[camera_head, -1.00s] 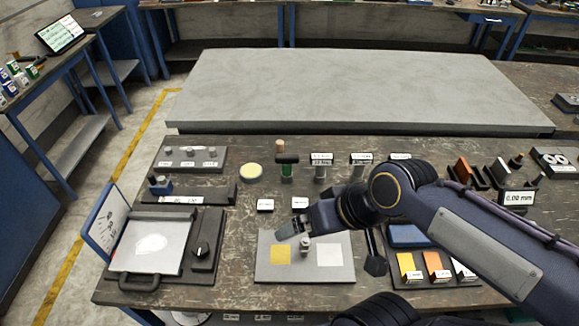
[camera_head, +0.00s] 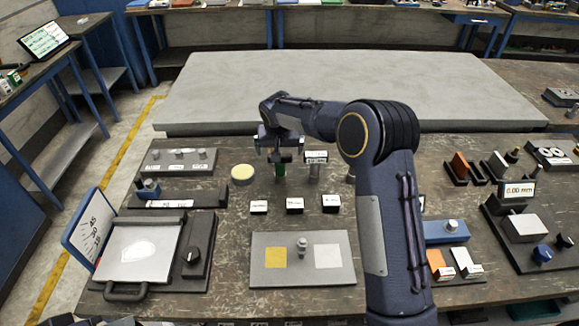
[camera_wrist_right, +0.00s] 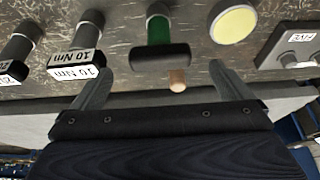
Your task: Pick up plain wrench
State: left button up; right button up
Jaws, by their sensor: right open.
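The tool with a green handle (camera_head: 280,169) stands upright in the back row of the bench; it carries no label I can see, unlike its neighbours, and I take it as the plain wrench. In the right wrist view its green handle (camera_wrist_right: 159,28) and black crossbar (camera_wrist_right: 160,57) show clearly, with a small wooden peg beside the bar. My right gripper (camera_head: 279,143) hangs over it. In the wrist view the fingers of the right gripper (camera_wrist_right: 160,70) are spread wide, with the crossbar between them and apart from both. My left gripper is out of view.
Labelled grey-handled tools, one a 10 Nm tool (camera_wrist_right: 82,48), stand close beside the green one. A pale yellow disc (camera_head: 242,173) lies on the other side. A grey plate (camera_head: 262,286) bears a small metal cylinder (camera_head: 303,247). A raised grey slab (camera_head: 340,85) lies behind.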

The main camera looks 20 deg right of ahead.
aim_at(280, 168)
jog(key=p+x, duration=0.1)
jog(key=x, duration=0.6)
jog(key=shift+w+f+p, duration=0.1)
jog(key=shift+f+p, duration=0.2)
jog(key=shift+p, duration=0.05)
jog(key=c, duration=1.3)
jog(key=shift+r, duration=0.1)
jog(key=shift+c, duration=0.9)
jog(key=shift+r, duration=0.1)
